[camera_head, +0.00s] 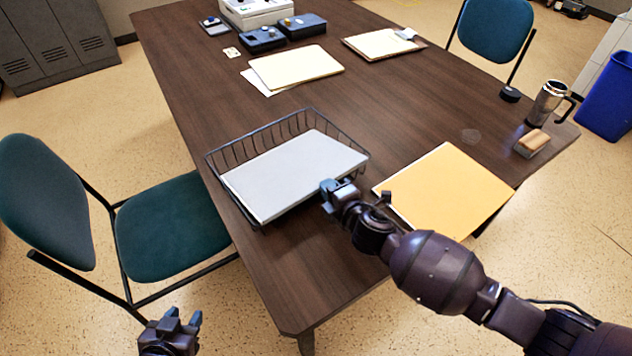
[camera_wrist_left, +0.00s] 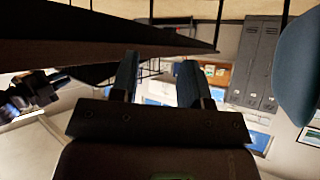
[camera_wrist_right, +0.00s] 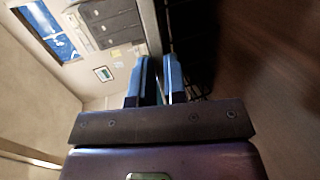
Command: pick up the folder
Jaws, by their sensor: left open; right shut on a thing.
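A pale grey folder (camera_head: 290,172) lies in the black wire tray (camera_head: 232,156) on the desk in the head view. My right gripper (camera_head: 334,188) is shut on the near edge of this folder, at the tray's near right side. In the right wrist view my right gripper's fingers (camera_wrist_right: 160,82) are close together with only a thin gap; the folder is hard to make out there. My left gripper (camera_head: 184,322) is open and empty, low beside the desk's left side. Its spread fingers show in the left wrist view (camera_wrist_left: 156,80).
A yellow folder (camera_head: 448,190) lies right of the tray, near my right arm. Cream folders (camera_head: 298,66), a clipboard (camera_head: 384,43) and boxed devices (camera_head: 262,38) are further back. A steel mug (camera_head: 546,103) stands at the right edge. A teal chair (camera_head: 165,225) stands left.

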